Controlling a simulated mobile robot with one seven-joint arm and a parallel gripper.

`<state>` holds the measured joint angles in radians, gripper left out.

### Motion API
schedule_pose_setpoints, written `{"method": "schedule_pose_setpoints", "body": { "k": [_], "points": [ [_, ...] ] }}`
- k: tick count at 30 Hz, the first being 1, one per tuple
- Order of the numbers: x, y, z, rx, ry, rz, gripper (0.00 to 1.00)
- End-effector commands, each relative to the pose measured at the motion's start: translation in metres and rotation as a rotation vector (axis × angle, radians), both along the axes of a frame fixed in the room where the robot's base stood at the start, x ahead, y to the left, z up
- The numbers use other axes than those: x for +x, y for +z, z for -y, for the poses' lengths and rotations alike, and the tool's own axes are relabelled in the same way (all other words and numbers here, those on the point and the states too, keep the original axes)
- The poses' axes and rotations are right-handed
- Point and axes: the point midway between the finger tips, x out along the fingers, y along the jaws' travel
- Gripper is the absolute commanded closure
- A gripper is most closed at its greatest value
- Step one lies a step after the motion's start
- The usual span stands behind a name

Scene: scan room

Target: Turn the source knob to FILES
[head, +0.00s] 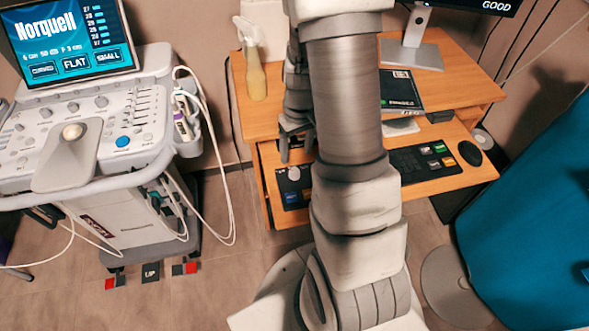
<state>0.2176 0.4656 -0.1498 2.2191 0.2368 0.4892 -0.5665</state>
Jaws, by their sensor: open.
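A small pale round knob (293,173) shows on a dark panel (283,187) on the lower shelf of the wooden desk, left of my arm. It may be the source knob; its lettering, including any FILES mark, is too small to read. My gripper (297,150) points down just above that panel, close behind the knob in the picture. It is open, with nothing seen between its fingers. I cannot tell whether it touches anything. My arm hides part of the panel's right side.
The desk (468,88) carries a spray bottle (256,75), a dark booklet (402,88) and a monitor (470,6) reading GOOD. A keypad (425,163) and mouse (470,153) lie right of my arm. An ultrasound cart (85,130) stands left; a blue surface (530,210) is right.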

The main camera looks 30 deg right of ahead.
Motion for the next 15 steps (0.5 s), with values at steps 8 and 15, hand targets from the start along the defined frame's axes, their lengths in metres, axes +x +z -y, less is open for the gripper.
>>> {"method": "schedule_pose_setpoints", "body": {
  "k": [8,15],
  "points": [
    [-0.001,-0.057,-0.003,0.001,0.000,-0.003,0.31],
    [0.000,-0.075,-0.003,0.000,0.001,0.001,0.31]
  ]
}}
